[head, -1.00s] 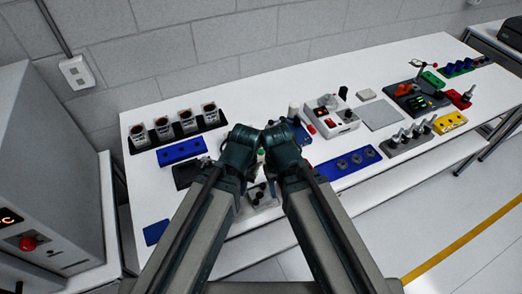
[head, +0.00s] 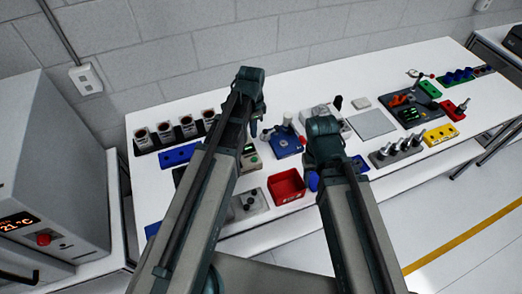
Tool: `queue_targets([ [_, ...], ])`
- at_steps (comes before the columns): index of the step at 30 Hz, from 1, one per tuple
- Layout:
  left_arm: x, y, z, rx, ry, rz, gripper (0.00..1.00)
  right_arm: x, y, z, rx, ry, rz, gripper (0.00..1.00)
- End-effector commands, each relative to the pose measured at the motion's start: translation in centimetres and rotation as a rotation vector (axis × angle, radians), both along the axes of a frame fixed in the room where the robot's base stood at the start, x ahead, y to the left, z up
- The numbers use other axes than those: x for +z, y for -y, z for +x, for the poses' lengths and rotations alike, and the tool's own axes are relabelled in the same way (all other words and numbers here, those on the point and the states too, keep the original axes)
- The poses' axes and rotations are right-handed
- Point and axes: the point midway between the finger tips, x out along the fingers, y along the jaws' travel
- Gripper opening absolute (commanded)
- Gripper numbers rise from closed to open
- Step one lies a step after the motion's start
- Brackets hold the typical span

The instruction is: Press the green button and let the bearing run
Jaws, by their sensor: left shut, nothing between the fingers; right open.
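A small control box (head: 251,161) with a green patch stands mid-table, partly covered by my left arm; I cannot tell whether the patch is the button or a display. A blue-based fixture (head: 287,144) with a pale upright part stands just to its right; I cannot make out which part is the bearing. My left gripper (head: 254,131) points down above and behind the control box, shut and empty, apart from the green patch. My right arm reaches over the table to the right of the fixture and hides its own gripper.
A red bin (head: 287,187) and a grey box with black knobs (head: 250,203) stand in front. Black-racked cups (head: 185,128) and a blue block (head: 181,156) lie left. A grey plate (head: 371,124), grey peg strip (head: 396,149) and yellow block (head: 440,135) are right.

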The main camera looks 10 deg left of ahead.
Motion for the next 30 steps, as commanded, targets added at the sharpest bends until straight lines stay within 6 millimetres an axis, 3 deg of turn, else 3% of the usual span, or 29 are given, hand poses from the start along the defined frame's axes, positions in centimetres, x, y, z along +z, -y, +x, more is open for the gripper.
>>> queue_targets([
  [14, -0.9, 0.0, -0.1, 0.002, 0.000, 0.000, 0.00, -0.9, 0.0, 0.0, 0.001, 0.000, 0.000, 0.50],
  [30, -7.7, 0.0, -0.1, 0.002, 0.000, 0.000, 0.00, -7.7, 0.0, 0.0, 0.014, -0.001, -0.002, 0.50],
])
